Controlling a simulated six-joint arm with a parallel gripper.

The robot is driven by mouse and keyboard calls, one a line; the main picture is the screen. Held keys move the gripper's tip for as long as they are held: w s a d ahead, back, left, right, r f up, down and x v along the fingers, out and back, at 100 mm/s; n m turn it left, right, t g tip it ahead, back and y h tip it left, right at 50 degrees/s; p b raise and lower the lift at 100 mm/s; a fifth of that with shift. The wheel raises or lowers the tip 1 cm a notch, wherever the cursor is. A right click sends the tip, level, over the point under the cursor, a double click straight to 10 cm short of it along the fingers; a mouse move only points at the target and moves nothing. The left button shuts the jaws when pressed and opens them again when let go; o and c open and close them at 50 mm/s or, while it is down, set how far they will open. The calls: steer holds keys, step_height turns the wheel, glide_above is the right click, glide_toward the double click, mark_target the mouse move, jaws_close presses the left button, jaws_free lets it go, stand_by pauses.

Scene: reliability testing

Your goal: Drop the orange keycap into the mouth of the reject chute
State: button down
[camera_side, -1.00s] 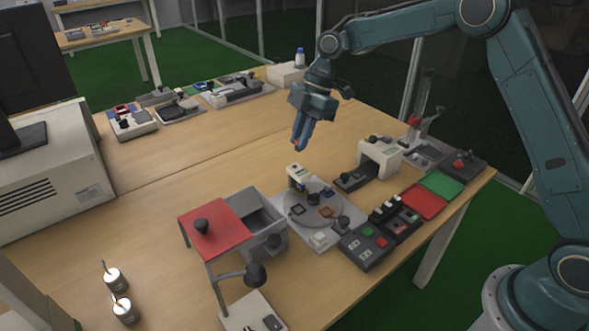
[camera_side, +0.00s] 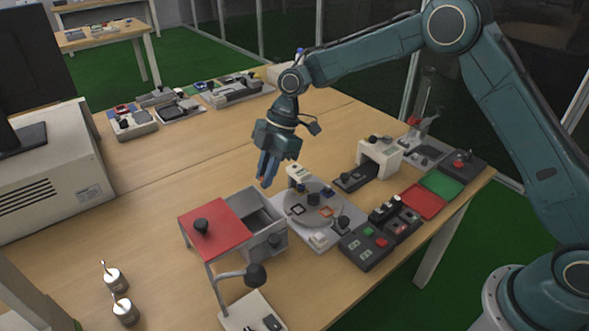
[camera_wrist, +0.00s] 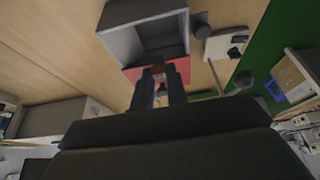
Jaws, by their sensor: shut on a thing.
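My gripper (camera_side: 266,178) is shut on the orange keycap (camera_side: 261,181), which shows only as a small speck at the fingertips. It is held in the air above the table, behind the open grey box. In the wrist view the fingertips (camera_wrist: 157,74) hold a small brownish-orange piece (camera_wrist: 157,68), mostly hidden by the fingers. The grey box (camera_side: 279,231) has an open top, with a red panel (camera_side: 228,240) bearing a black knob beside it. The wrist view shows the box (camera_wrist: 114,40) too. I cannot tell for certain which fixture is the reject chute.
A round turntable (camera_side: 316,222) with small parts stands right of the box. A button panel (camera_side: 366,246), red tray (camera_side: 424,202), green tray (camera_side: 441,184) and white arch unit (camera_side: 378,157) lie further right. A curved lamp (camera_side: 255,274) stands in front. The table's left middle is clear.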

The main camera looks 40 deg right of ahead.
steer(key=shift+s+a+f, duration=0.15)
steer(key=shift+a+f, duration=0.45)
steer(key=shift+a, duration=0.35)
steer(key=shift+f, duration=0.15)
steer(key=shift+f, duration=2.85)
steer(key=c, duration=1.3)
jaws_free()
steer(key=shift+d+r, duration=0.1)
steer(key=shift+r, duration=0.05)
